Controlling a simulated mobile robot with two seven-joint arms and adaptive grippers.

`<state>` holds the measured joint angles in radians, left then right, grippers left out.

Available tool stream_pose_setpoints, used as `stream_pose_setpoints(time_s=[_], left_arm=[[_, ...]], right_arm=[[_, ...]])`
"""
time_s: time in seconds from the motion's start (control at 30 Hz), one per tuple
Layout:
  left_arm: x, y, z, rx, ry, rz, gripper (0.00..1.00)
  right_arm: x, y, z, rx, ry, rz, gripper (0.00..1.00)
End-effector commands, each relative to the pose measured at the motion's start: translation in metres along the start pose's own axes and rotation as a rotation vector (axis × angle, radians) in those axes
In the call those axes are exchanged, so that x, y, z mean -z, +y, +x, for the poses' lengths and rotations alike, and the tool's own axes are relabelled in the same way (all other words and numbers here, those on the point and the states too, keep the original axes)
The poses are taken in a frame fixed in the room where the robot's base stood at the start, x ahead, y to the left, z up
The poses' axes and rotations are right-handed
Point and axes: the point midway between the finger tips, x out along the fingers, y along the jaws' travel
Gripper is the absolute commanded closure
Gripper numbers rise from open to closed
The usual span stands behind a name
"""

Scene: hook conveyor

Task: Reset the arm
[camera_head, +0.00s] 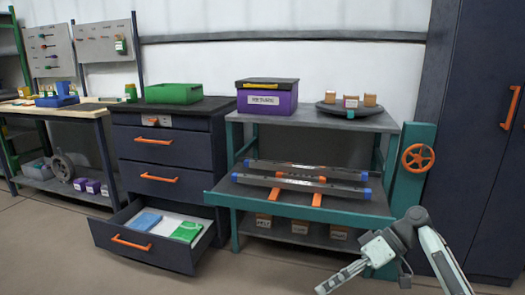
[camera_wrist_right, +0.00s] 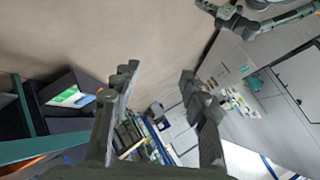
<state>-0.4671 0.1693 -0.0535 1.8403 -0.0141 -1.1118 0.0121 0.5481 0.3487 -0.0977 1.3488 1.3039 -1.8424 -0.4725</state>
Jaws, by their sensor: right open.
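My right arm enters the head view at the lower right, in front of the teal workbench (camera_head: 290,207) and the dark cabinet. It bends at a grey joint, and its pale end part points down and left toward the floor. In the right wrist view, my right gripper (camera_wrist_right: 158,82) has its two dark fingers spread apart with nothing between them. Bare floor and blurred, tilted furniture show beyond the fingers.
A drawer (camera_head: 140,248) of the dark chest stands pulled out, with a blue and a green item inside. Two rails (camera_head: 305,178) with blue ends lie on the workbench. A purple box (camera_head: 267,100) and a round tray (camera_head: 349,110) stand above. Floor is free in front.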

Motion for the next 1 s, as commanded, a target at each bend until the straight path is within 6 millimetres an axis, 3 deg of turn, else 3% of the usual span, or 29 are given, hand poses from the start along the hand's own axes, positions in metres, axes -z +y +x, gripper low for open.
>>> stream_pose_setpoints(time_s=[0.17, 0.37, 0.6, 0.83, 0.9, 1.0], left_arm=[[-0.007, 0.001, 0.001, -0.002, -0.011, 0.001, 1.00], [-0.012, 0.002, 0.002, -0.002, -0.019, 0.002, 1.00], [-0.010, 0.001, 0.002, -0.002, -0.017, 0.001, 1.00], [-0.004, 0.000, 0.002, 0.000, -0.008, 0.000, 1.00], [-0.002, 0.000, 0.002, 0.000, -0.005, 0.000, 1.00], [0.000, 0.000, 0.001, 0.000, -0.002, 0.000, 1.00]], right_arm=[[0.001, 0.062, -0.009, -0.266, 0.022, 0.134, 0.56], [-0.001, 0.135, -0.043, -0.609, 0.077, 0.256, 0.56], [0.000, 0.207, -0.126, -1.076, 0.188, 0.320, 0.56], [0.012, 0.233, -0.217, -1.467, 0.308, 0.259, 0.56], [-0.014, 0.236, -0.182, -1.428, 0.268, 0.270, 0.56], [-0.043, 0.235, -0.148, -1.396, 0.232, 0.278, 0.56]])
